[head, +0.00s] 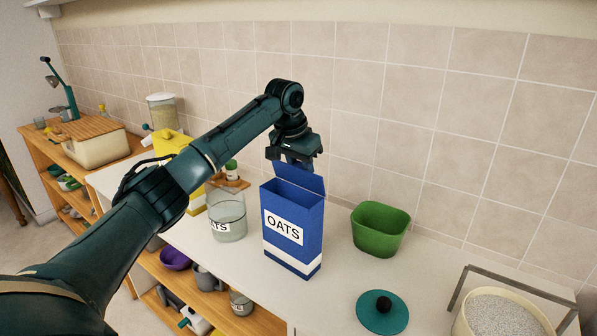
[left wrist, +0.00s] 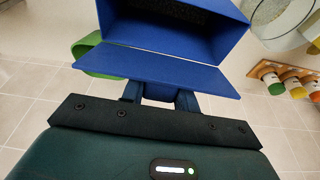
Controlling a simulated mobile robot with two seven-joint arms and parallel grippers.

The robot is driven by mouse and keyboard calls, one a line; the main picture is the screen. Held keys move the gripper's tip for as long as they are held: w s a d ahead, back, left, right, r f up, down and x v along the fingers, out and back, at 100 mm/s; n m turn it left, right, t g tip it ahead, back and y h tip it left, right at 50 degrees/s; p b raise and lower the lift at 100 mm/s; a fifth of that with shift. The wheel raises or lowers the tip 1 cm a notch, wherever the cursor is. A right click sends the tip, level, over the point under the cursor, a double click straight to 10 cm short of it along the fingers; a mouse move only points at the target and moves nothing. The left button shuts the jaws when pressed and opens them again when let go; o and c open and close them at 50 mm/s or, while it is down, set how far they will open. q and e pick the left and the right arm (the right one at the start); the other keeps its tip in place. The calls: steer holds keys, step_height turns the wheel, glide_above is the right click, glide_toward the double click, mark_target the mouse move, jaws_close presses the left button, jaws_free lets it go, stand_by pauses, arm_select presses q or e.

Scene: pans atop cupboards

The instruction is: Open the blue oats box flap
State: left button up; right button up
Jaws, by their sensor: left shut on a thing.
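The blue oats box (head: 292,228) stands upright on the white counter, with its OATS label facing forward. Its top is open. The flap (head: 300,177) stands up from the back edge, and in the left wrist view the flap (left wrist: 160,68) spreads out in front of the box's dark opening (left wrist: 175,22). My left gripper (head: 292,163) is above the back of the box, shut on the flap. In the left wrist view my left gripper's fingers (left wrist: 160,92) meet the flap's outer edge and are partly hidden by it. My right gripper is in neither view.
A green bowl (head: 380,229) stands right of the box, and a glass jar (head: 227,217) stands close on its left. A teal lid (head: 382,315) lies front right, near a pot (head: 500,316) of pale grains. The tiled wall (head: 400,130) is close behind.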

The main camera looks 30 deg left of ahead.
arm_select(q)
steer(key=shift+w+d+f+g, duration=0.15)
steer(key=shift+w+g, duration=0.2)
steer(key=shift+g, duration=0.65)
steer(key=shift+f+g+y, duration=0.1)
steer(key=shift+g+y, duration=0.2)
steer(key=o, duration=1)
steer(key=shift+w, duration=0.1)
step_height(320, 180, up, 13)
steer(key=shift+s, duration=0.45)
